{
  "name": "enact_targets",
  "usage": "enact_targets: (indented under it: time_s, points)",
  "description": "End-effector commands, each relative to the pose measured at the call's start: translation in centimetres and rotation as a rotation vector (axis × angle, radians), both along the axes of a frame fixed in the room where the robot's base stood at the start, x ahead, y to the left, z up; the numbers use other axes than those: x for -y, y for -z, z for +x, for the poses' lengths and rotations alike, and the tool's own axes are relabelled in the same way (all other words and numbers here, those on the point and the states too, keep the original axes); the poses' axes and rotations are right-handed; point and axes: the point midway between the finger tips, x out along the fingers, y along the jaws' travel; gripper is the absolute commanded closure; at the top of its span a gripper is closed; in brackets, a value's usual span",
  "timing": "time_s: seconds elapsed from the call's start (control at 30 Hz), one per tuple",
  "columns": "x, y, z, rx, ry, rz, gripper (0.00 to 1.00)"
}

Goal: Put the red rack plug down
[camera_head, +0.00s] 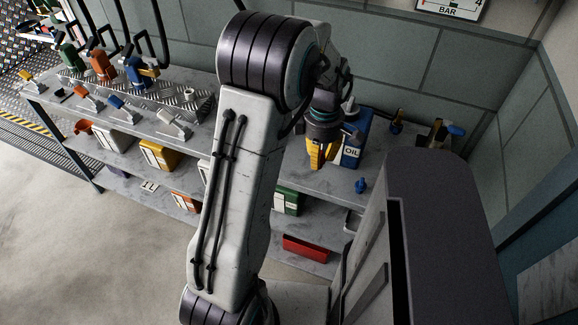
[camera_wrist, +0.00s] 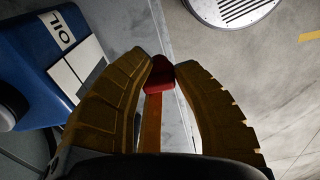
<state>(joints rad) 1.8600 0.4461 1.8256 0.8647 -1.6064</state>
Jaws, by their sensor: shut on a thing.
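My gripper (camera_wrist: 163,70) shows in the wrist view with its two yellow-brown fingers closed on the red rack plug (camera_wrist: 157,78). Only part of the plug shows between the fingertips. An orange-brown strip lies below it in the picture; I cannot tell whether it belongs to the plug. In the head view my gripper (camera_head: 321,160) points down over the right part of the grey bench (camera_head: 310,178), just left of the blue oil can. The plug cannot be made out there.
The blue oil can (camera_head: 354,150) stands close to my gripper; it also fills the left of the wrist view (camera_wrist: 70,75). A small blue plug (camera_head: 361,185) stands near the bench's front edge. A red box (camera_head: 306,248) and a green box (camera_head: 287,201) sit on lower shelves.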

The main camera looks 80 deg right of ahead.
Motion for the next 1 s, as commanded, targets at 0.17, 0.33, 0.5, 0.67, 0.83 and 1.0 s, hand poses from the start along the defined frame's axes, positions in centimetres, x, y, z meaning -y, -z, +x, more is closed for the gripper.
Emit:
enact_targets:
  time_s: [0.17,0.33,0.5,0.67,0.83,1.0]
  points:
    - [1.7,1.6,2.3,0.001,-0.017,0.004,0.92]
    - [3.7,3.6,4.9,0.001,-0.016,0.003,0.92]
    - [5.4,5.2,7.0,0.001,-0.014,0.002,0.92]
    - [6.5,6.2,8.2,0.001,-0.012,0.001,0.92]
    - [6.9,6.6,8.7,0.001,-0.010,-0.001,0.92]
    - [6.9,7.9,8.8,0.002,-0.010,0.003,0.92]
